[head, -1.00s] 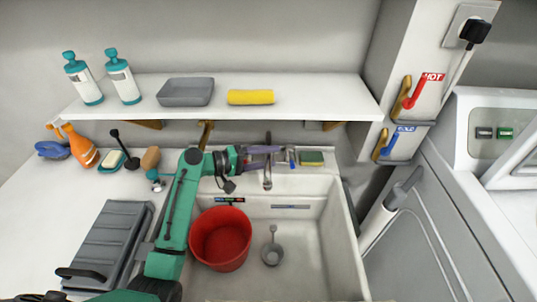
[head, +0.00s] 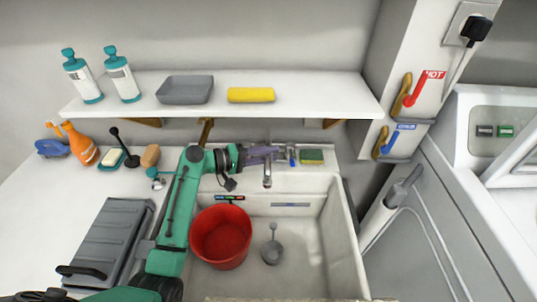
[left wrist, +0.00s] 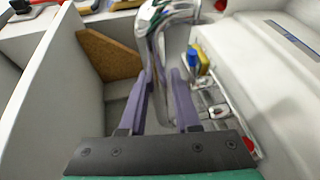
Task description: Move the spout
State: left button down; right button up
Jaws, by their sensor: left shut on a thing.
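The chrome spout (head: 267,179) of the tap stands at the back rim of the white sink, pointing down toward the basin. My left gripper (head: 272,152), with purple fingers, reaches in from the left at the spout's upper part. In the left wrist view, the curved spout (left wrist: 157,24) rises between the two fingers of my left gripper (left wrist: 163,76), which is shut on it. The fingers hide part of the spout's lower length. My right gripper is not in view.
A red bucket (head: 221,237) and a grey strainer (head: 272,252) are in the sink (head: 310,270). A yellow-green sponge (head: 312,156) lies right of the tap. A white shelf (head: 330,92) overhangs behind.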

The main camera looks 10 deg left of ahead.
pick_arm(q)
jog(key=shift+f, duration=0.15)
dwell(0.8)
jog(key=a+m+g+h+b, duration=0.1)
jog(key=a+g+b, duration=0.1)
jog(key=a+m+g+b, duration=0.1)
jog(key=m+g+b, duration=0.1)
jog(key=b, duration=0.1)
jog(key=shift+s+a+h, duration=0.15)
jog(key=shift+a+h, duration=0.2)
jog(key=shift+h, duration=0.05)
jog(key=c, duration=0.6)
grip_release()
